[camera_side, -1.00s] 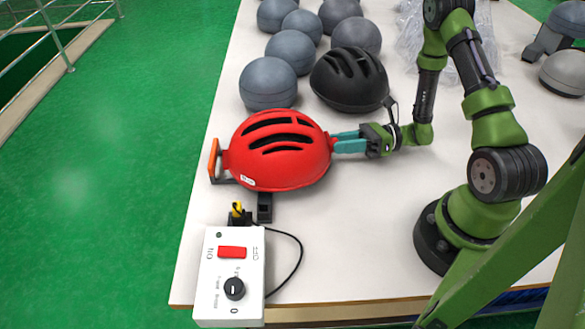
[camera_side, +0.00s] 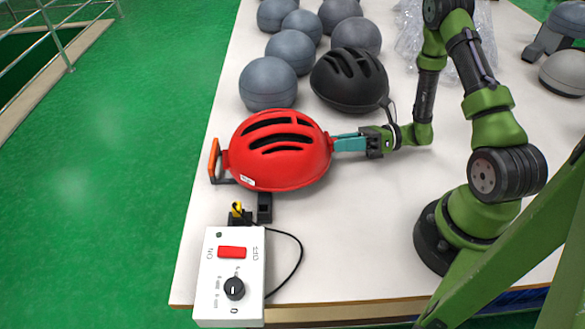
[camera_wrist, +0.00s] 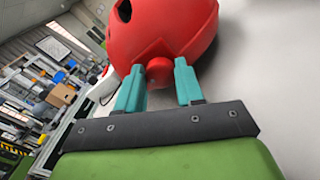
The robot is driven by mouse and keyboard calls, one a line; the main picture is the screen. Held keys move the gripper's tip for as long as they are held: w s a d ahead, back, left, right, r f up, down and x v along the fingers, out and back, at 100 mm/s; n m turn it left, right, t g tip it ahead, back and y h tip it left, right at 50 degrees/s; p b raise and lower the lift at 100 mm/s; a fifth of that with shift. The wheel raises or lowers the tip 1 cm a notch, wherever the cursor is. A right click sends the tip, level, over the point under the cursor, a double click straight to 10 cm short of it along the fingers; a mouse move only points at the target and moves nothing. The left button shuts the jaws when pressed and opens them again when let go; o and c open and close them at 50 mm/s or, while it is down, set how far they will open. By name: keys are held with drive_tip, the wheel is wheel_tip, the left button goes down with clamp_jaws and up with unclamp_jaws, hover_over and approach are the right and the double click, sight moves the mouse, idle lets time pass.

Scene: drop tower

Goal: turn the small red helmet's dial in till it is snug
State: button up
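The red helmet (camera_side: 280,150) with black vents sits near the table's left edge, and its shell also fills the top of the wrist view (camera_wrist: 185,22). Its red round dial (camera_wrist: 159,72) shows in the wrist view at the helmet's rear; in the side view it is hidden by the fingers. My gripper (camera_side: 335,144) reaches in from the right, level with the helmet's lower edge.
A black helmet (camera_side: 350,80) stands just behind. Several grey domes (camera_side: 268,83) stand farther back. An orange-ended clamp (camera_side: 214,160) is at the helmet's left. A white control box (camera_side: 229,275) with a cable is in front. The table's middle front is clear.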

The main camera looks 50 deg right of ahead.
drive_tip(key=o, duration=0.4)
drive_tip(key=shift+c, duration=0.2)
drive_tip(key=v, duration=1.7)
